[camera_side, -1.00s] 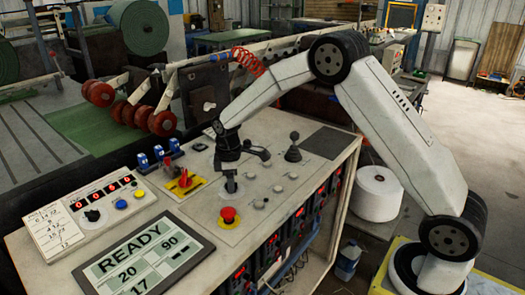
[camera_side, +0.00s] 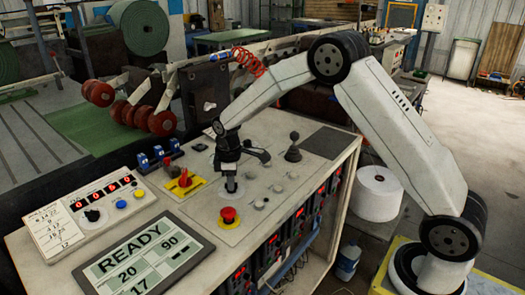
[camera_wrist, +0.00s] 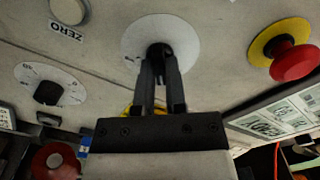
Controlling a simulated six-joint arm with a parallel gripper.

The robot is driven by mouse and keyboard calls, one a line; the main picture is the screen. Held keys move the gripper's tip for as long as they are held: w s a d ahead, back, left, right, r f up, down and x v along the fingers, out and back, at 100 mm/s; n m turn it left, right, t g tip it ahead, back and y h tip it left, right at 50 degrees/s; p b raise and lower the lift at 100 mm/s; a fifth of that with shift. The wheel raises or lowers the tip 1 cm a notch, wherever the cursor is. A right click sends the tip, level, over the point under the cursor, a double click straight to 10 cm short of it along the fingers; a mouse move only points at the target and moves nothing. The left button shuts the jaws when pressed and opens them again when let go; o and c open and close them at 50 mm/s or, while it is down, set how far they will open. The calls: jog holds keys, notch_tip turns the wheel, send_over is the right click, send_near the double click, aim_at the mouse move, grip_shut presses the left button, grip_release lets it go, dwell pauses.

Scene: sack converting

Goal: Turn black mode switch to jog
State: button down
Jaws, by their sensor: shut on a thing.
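The black mode switch (camera_wrist: 160,48) sits at the middle of a round pale dial plate (camera_wrist: 184,34) on the console. My gripper (camera_wrist: 160,70) is shut on the switch knob, with a finger on each side of it. In the side view my gripper (camera_side: 231,182) points straight down onto the same dial, just behind the red emergency button. The fingers hide most of the knob there. The dial's markings are too small or covered to read, so I cannot tell which position the knob points to.
A red mushroom button on a yellow ring (camera_side: 229,215) stands close in front of the dial. A red-and-yellow rotary switch (camera_side: 184,181) is to its left, a black joystick (camera_side: 293,150) behind right. The screen (camera_side: 144,256) reads READY. Another black knob (camera_wrist: 49,93) shows in the wrist view.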

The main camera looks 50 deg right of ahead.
jog(key=m, duration=0.4)
jog(key=shift+m, duration=2)
jog(key=shift+r, duration=0.1)
jog(key=c, duration=0.7)
grip_release()
jog(key=shift+r, duration=0.1)
jog(key=shift+r, duration=3.8)
jog(key=shift+s, duration=0.15)
